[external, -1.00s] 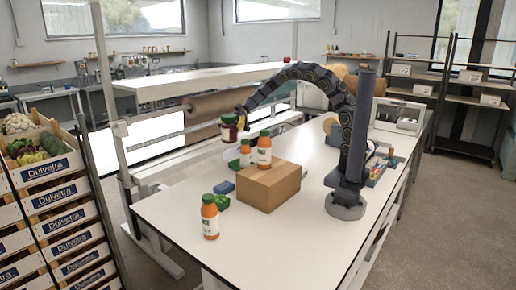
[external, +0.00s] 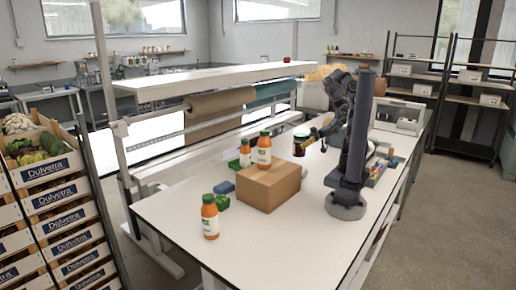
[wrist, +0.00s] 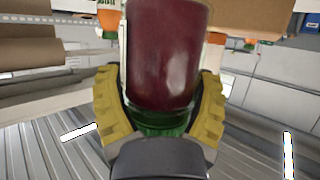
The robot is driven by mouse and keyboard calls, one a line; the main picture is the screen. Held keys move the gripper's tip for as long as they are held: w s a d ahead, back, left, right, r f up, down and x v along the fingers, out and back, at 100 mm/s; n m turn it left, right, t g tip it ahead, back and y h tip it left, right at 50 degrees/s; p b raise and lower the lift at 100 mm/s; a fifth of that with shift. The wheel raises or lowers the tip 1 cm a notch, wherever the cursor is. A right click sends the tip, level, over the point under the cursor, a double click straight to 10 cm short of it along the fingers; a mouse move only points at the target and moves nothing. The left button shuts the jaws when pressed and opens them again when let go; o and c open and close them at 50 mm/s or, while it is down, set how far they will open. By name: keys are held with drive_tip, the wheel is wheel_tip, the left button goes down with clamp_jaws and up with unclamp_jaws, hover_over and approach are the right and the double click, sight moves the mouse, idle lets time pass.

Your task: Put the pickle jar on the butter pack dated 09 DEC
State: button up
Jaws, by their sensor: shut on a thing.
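A dark red jar (external: 300,145) with a pale label is held above the table, right of the cardboard box; whether it is the pickle jar I cannot tell. In the wrist view the jar (wrist: 165,60) fills the middle, with a green part between the yellow fingers. My gripper (wrist: 160,115) is shut on it; in the external view my gripper (external: 312,138) is at the jar's right side.
Another orange bottle (external: 245,155) stands behind, and one (external: 210,218) at front left. Coloured items (external: 380,168) lie beside my base. The table front (external: 270,250) is clear.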

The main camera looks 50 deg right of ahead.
drive_tip(key=shift+s+d+f, duration=0.15)
drive_tip(key=shift+s+f, duration=0.05)
drive_tip(key=shift+f, duration=3.8)
drive_tip(key=o, duration=1.1)
drive_tip(key=shift+f, duration=0.15)
